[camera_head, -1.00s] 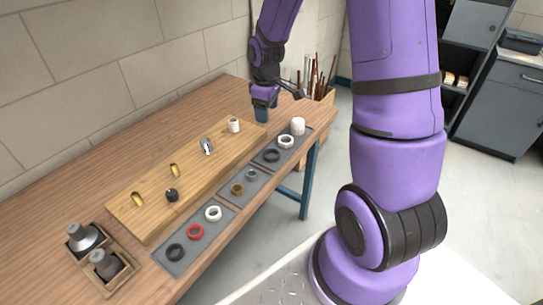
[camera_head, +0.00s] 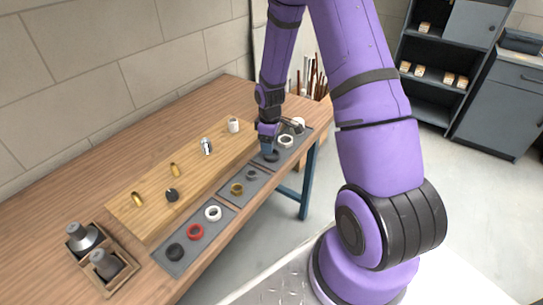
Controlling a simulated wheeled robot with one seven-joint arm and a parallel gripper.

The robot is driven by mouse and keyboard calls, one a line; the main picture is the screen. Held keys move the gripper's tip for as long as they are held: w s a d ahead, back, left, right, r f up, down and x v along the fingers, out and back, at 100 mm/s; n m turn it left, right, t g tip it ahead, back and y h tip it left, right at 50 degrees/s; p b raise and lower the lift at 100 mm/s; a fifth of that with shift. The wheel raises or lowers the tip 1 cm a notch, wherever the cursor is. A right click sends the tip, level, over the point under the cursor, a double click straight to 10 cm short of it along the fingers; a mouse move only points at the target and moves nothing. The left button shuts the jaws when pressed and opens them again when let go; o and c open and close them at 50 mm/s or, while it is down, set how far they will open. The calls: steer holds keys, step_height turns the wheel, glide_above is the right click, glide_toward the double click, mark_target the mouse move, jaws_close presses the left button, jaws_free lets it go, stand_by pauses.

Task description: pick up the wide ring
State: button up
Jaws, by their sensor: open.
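Several rings lie on grey trays along the table's front edge. My gripper (camera_head: 267,150) is open and points down, right over the dark ring (camera_head: 272,156) of the far tray, partly covering it; whether it touches the ring I cannot tell. A white ring (camera_head: 286,141) lies beside it, with a taller white piece (camera_head: 298,125) behind. The middle tray holds a brass ring (camera_head: 237,189) and a small grey ring (camera_head: 251,175). The near tray holds a black ring (camera_head: 175,252), a red ring (camera_head: 195,232) and a white ring (camera_head: 213,213). The frames do not label which is the wide one.
A wooden board (camera_head: 150,225) behind the trays carries brass fittings (camera_head: 175,170), a dark knob (camera_head: 172,195), a chrome fitting (camera_head: 206,146) and a white piece (camera_head: 234,125). A wooden box (camera_head: 108,285) with grey parts stands at near left. The table's back left is clear.

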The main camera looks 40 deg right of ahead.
step_height(320, 180, down, 5)
steer(key=shift+r, duration=0.1)
stand_by(0.3)
steer(key=c, duration=0.5)
steer(key=shift+c, duration=0.2)
